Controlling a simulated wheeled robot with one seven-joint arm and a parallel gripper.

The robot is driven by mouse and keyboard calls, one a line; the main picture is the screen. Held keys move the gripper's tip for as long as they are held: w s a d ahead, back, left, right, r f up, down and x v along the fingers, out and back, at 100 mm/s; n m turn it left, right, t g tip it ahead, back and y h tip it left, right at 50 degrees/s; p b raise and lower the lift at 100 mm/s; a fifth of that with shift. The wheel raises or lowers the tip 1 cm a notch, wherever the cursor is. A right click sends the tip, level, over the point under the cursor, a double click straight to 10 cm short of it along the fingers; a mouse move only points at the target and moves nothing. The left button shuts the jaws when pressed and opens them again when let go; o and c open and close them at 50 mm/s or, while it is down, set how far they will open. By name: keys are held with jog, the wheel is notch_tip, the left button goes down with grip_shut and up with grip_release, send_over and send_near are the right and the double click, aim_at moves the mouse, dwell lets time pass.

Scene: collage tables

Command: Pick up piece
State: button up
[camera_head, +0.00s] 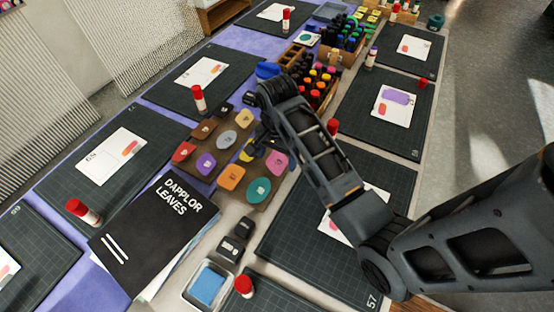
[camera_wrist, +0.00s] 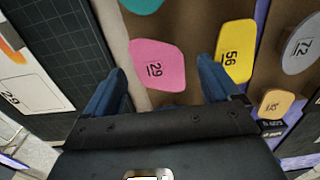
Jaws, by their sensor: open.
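Several coloured pieces lie spread on a brown board (camera_head: 251,171) in the head view. In the wrist view, a pink piece marked 29 (camera_wrist: 158,65) lies between my fingers. A yellow piece marked 56 (camera_wrist: 236,50) lies just right of the right finger, and a grey piece marked 72 (camera_wrist: 300,45) lies farther right. The pink piece (camera_head: 277,163) also shows in the head view. My gripper (camera_wrist: 162,68) is open and empty above the board. A teal piece (camera_wrist: 141,4) is cut off by the top edge.
Dark cutting mats (camera_head: 95,205) with white cards surround the board. A black folder marked DAPPLOR LEAVES (camera_head: 150,235) lies at the front. A tray with a blue pad (camera_head: 207,284) and glue sticks (camera_head: 198,98) stand nearby. Boxes of bottles (camera_head: 315,80) stand behind.

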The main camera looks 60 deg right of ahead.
jog(key=shift+f, duration=0.25)
dwell(0.3)
jog(key=shift+c, duration=0.4)
jog(key=c, duration=0.7)
